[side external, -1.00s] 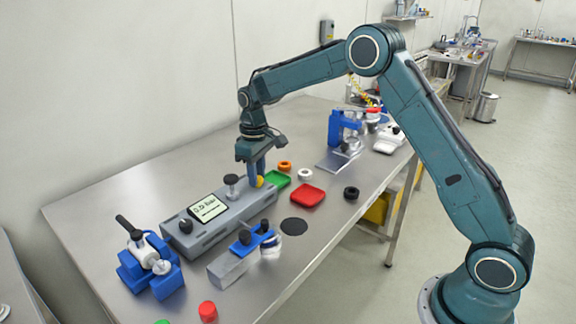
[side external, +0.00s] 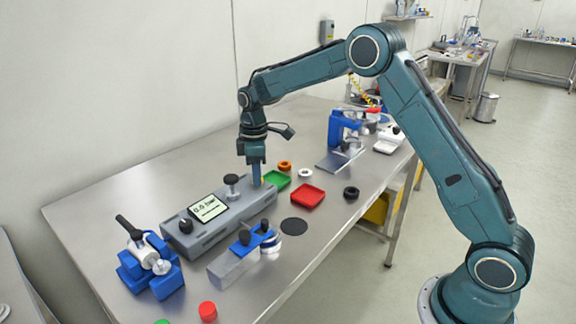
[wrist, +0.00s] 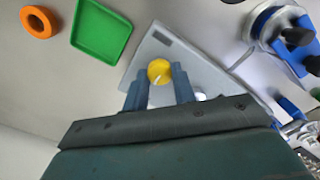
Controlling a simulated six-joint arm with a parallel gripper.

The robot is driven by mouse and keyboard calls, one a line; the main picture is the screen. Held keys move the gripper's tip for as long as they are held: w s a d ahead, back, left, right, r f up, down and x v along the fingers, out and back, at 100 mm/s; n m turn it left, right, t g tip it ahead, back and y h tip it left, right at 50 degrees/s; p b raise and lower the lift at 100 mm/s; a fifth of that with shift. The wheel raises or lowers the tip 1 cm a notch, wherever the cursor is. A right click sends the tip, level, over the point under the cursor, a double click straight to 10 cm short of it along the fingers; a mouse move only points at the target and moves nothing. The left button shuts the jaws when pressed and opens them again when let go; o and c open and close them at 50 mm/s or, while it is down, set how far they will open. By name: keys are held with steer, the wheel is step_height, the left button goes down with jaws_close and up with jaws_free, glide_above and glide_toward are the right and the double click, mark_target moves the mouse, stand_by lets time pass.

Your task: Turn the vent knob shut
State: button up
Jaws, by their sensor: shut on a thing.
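The vent knob (wrist: 160,71) is a round yellow knob with a white pointer mark, on the right end of the grey pressure unit (side external: 215,228). In the wrist view it sits between the tips of my gripper (wrist: 159,82). In the side view my gripper (side external: 256,180) points straight down onto that end of the unit, and its fingers hide nearly all of the knob. My gripper is shut on the knob. The unit's lit display (side external: 208,208) shows a reading in bar, too small to read surely.
A black knob (side external: 186,226) and a metal post (side external: 232,186) stand on the same unit. Green (side external: 277,179) and red (side external: 307,195) trays lie close on the right. A blue clamp device (side external: 258,240) stands in front. The table's left rear is clear.

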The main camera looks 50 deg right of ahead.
steer(key=shift+r, duration=0.1)
steer(key=o, duration=1)
step_height(320, 180, up, 14)
steer(key=shift+f, duration=0.1)
stand_by(0.5)
